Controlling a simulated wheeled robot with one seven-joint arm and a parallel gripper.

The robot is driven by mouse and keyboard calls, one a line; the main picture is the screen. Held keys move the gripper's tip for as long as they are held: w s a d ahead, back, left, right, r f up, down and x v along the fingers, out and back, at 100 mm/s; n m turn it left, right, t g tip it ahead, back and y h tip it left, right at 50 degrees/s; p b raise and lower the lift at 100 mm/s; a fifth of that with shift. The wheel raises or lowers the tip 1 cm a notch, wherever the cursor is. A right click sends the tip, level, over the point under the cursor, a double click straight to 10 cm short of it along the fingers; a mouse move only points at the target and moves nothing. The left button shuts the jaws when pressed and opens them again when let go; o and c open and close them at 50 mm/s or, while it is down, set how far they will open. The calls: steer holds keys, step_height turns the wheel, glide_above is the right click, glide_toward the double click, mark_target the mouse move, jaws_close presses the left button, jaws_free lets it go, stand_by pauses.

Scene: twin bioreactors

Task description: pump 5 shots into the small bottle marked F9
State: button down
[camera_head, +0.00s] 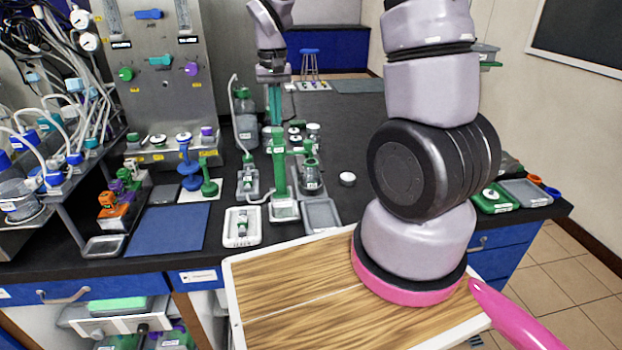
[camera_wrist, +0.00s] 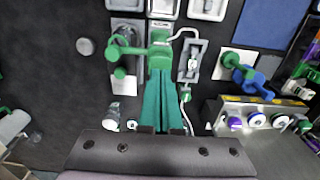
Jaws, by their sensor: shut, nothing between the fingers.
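A green pump stand (camera_head: 279,172) rises from a pale base on the black bench; in the wrist view its green top (camera_wrist: 160,48) shows. My gripper (camera_head: 275,122) points down just above the pump's top, its teal fingers (camera_wrist: 160,72) together and empty. I cannot tell whether the fingertips touch the pump. A pale tube runs from the pump to a grey holder (camera_head: 249,190) on its left, which also shows in the wrist view (camera_wrist: 191,62). A small vessel stands in that holder. Another small item lies in a white tray (camera_head: 242,239). No F9 mark is readable.
A capped bottle (camera_head: 311,178) stands right of the pump, with an empty grey tray (camera_head: 321,216) in front. Blue and green stands (camera_head: 190,165) are to the left near the metal panel (camera_head: 160,90). A blue mat (camera_head: 167,229) lies flat. The bench behind is partly clear.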

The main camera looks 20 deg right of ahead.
mark_target(277, 129)
steer(key=shift+f, duration=1.8)
steer(key=shift+r, duration=1.8)
steer(key=shift+f, duration=1.8)
steer(key=shift+r, duration=1.8)
